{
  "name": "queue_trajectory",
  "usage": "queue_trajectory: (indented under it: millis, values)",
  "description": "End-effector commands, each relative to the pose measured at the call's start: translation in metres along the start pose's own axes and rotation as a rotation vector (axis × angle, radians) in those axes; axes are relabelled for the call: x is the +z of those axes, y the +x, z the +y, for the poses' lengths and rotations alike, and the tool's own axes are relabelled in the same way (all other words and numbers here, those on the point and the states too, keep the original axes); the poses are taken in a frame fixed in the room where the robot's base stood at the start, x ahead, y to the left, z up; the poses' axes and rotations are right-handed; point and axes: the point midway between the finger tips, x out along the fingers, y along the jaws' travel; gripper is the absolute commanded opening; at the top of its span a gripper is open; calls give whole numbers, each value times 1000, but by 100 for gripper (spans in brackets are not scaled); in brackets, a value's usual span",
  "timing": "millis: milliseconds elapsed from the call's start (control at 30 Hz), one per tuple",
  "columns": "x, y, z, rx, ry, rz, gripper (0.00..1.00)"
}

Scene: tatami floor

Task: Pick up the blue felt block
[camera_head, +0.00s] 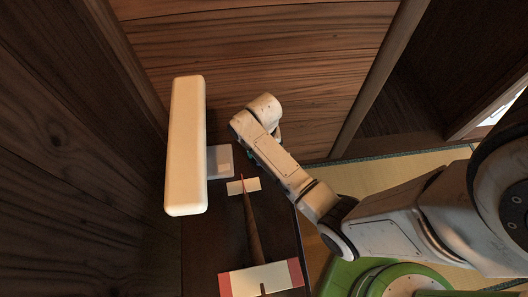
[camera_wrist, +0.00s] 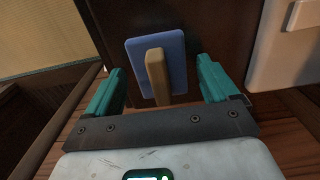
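The blue felt block (camera_wrist: 176,52) is a flat blue plate with a wooden grip (camera_wrist: 157,78) standing out from its middle. In the wrist view it lies ahead on a dark surface, between the two teal fingers of my gripper (camera_wrist: 162,66). The fingers are apart, with gaps on both sides of the wooden grip, and hold nothing. In the head view my wrist hides the block, and only slivers of teal show beside the wrist.
A long cream box (camera_head: 186,150) stands at the left of the dark tabletop (camera_head: 222,232). A pale small box (camera_head: 219,161), a small card (camera_head: 238,187), a dark tapered stick (camera_head: 252,225) and a white-and-red strip (camera_head: 255,279) lie nearby. A wooden wall (camera_head: 250,60) rises behind.

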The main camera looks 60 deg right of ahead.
Motion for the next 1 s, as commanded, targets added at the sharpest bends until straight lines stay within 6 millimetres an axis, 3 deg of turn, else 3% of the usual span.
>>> queue_trajectory:
  millis: [67, 533, 833, 1000]
  values:
    - [0, 0, 0, 0, 0, 0, 79]
    - [0, 0, 0, 0, 0, 0, 34]
    - [0, -4, 0, 0, 0, 1, 33]
    - [-1, -28, 0, -2, 0, 4, 33]
